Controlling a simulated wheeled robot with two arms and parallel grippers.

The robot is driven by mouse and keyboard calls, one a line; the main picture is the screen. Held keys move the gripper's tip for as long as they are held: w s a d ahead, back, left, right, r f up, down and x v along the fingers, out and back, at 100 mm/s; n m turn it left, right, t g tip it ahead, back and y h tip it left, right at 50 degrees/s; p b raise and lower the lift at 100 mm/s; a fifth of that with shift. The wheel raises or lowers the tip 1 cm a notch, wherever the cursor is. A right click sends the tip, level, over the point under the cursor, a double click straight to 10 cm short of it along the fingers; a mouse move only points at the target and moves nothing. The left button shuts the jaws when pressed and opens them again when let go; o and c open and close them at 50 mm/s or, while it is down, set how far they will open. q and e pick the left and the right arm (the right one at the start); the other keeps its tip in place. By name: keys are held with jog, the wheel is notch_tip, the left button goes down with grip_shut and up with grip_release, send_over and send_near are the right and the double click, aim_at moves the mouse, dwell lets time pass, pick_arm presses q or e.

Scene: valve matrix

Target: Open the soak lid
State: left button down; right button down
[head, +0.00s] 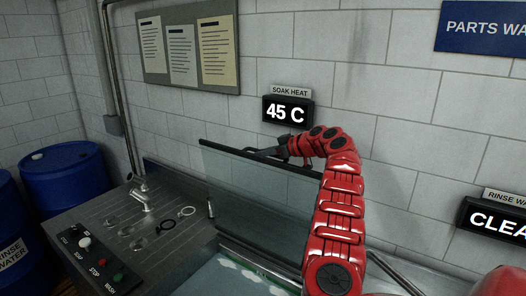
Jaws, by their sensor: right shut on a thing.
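The soak lid (240,190) is a see-through grey panel with a dark top rim, in the middle of the head view. It stands raised and steeply tilted at the back of the soak tank (262,262). Pale blue liquid with white foam shows in the tank below it. My right gripper (262,153) is at the lid's top rim and shut on it; the red arm hides the lid's right part. The exact grip on the rim is small and dark. My left gripper is not in view.
A control panel (95,262) with buttons and a faucet (142,194) are left of the tank. Blue drums (65,180) stand at far left. The wall behind carries a notice board (190,50) and a display (287,112) reading 45 C.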

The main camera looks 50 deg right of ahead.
jog(key=shift+a+f, duration=0.1)
jog(key=shift+a, duration=0.05)
jog(key=c, duration=0.8)
grip_release()
jog(key=shift+c, duration=0.2)
jog(key=shift+s+b, duration=0.25)
jog(key=shift+b, duration=0.15)
jog(key=s+b, duration=0.2)
jog(key=b, duration=0.1)
jog(key=shift+s, duration=0.1)
jog(key=b+v, duration=0.1)
jog(key=v, duration=0.4)
jog(key=shift+d+r+b, duration=0.2)
jog(key=shift+r+b, duration=0.15)
jog(key=shift+r, duration=0.05)
jog(key=v, duration=0.9)
jog(key=shift+s+r+b, duration=0.2)
jog(key=shift+r+b, duration=0.1)
